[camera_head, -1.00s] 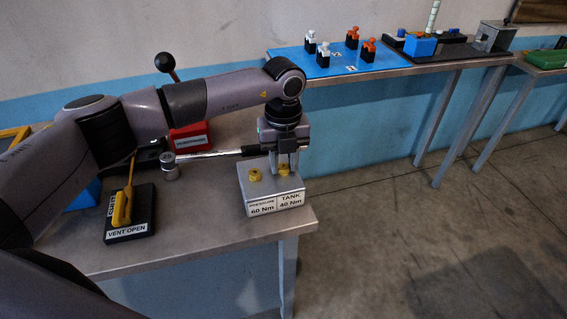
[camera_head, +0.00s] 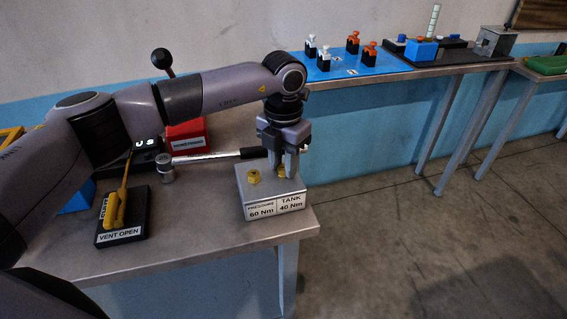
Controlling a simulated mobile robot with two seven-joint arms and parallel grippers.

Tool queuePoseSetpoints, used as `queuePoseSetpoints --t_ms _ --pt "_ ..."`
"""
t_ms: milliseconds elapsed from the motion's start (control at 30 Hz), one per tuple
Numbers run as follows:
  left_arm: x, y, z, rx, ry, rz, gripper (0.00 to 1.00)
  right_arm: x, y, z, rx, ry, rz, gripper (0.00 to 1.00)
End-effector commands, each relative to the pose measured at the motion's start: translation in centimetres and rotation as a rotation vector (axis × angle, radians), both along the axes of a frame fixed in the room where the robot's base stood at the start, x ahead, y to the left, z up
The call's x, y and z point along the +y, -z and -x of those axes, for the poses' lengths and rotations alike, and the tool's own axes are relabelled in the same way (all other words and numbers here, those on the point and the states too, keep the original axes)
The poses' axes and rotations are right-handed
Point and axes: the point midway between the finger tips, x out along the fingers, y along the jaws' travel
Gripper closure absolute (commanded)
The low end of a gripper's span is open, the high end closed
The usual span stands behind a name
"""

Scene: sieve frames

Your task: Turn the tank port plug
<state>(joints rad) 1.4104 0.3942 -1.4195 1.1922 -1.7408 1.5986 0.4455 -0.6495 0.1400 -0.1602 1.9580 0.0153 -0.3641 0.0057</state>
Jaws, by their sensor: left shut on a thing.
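A light grey block stands near the right end of the steel table. Its front label (camera_head: 275,209) reads "60 Nm" on the left and "TANK 40 Nm" on the right. The left yellow plug (camera_head: 254,177) on its top is in plain view. My left gripper (camera_head: 284,176) points down over the right side of the block, and its fingers are shut on the yellow tank port plug (camera_head: 282,174), which they mostly hide. My right gripper is not in view.
A torque wrench (camera_head: 205,157) lies behind the block, its handle passing behind my gripper. A black vent base (camera_head: 137,217) with a yellow lever stands at the left, and a red box (camera_head: 186,133) behind. A side table holds a blue board (camera_head: 340,66). Floor at right is clear.

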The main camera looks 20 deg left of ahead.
Motion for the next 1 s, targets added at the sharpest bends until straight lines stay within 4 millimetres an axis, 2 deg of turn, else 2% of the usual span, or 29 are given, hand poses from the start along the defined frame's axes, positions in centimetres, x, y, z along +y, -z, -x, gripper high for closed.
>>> queuePoseSetpoints --t_ms 300,767,800,833,867,1000 --pt "-0.01 -0.14 -0.07 -0.004 0.09 0.001 1.0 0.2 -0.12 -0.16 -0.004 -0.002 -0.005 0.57" --pt "-0.01 -0.18 -0.08 -0.004 0.101 0.001 1.0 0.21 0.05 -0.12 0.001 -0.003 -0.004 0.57" --pt "-0.01 -0.18 -0.08 -0.004 0.101 0.001 0.6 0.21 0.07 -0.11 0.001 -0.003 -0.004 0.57" --pt "-0.01 -0.17 -0.08 -0.004 0.1 0.001 0.5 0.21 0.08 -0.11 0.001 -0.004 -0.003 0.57" --pt "-0.01 -0.17 -0.08 -0.004 0.1 0.001 0.44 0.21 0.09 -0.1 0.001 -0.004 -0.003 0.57" --pt "0.0 -0.1 -0.05 -0.002 0.1 0.001 0.44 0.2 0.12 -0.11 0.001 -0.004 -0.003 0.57"
